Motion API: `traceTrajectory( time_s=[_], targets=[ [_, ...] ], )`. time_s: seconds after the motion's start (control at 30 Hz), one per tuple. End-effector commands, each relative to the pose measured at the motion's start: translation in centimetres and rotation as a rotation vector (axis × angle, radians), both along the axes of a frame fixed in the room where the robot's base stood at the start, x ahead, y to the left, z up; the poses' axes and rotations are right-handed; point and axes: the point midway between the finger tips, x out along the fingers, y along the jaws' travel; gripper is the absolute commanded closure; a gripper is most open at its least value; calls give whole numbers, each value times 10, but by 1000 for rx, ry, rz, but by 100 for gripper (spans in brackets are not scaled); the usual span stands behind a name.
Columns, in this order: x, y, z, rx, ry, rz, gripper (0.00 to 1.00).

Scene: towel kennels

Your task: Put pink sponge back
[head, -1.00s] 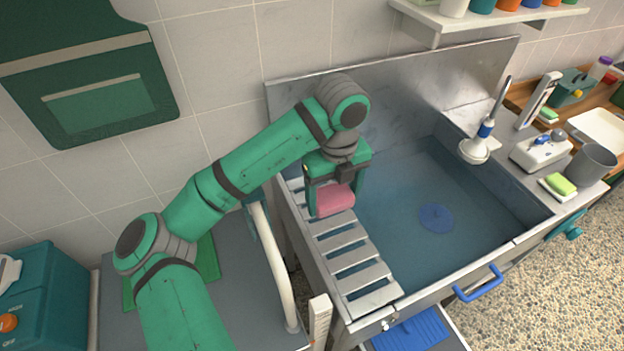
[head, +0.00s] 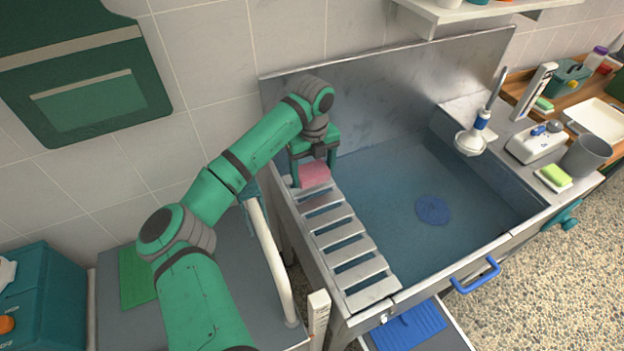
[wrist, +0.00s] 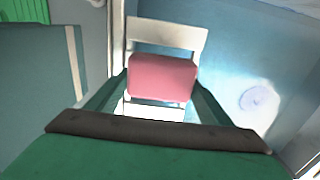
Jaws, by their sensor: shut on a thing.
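The pink sponge (head: 314,175) is between the fingers of my gripper (head: 312,172), over the far end of the slatted rack (head: 342,233) on the sink's left side. In the wrist view the sponge (wrist: 162,78) sits between both fingertips, with white slats behind and below it. My gripper is shut on it and points down. I cannot tell whether the sponge touches the slats.
The sink basin (head: 390,190) lies right of the rack, with a blue round drain piece (head: 432,210) in it. A steel backsplash (head: 400,90) stands behind. A white rail (head: 272,260) stands to the left. A green-topped sponge (head: 555,175) lies on the right ledge.

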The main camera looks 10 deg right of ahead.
Motion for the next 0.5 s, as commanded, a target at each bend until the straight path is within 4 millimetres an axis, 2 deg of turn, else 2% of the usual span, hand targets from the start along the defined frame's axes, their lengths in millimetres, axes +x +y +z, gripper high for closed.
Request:
traceTrajectory(
  time_s=[0.13,0.33,0.5],
  targets=[
    [7,0,-9,2,0,0,47],
    [6,4,-35,1,1,5,47],
    [6,5,-37,0,0,7,47]
  ],
)
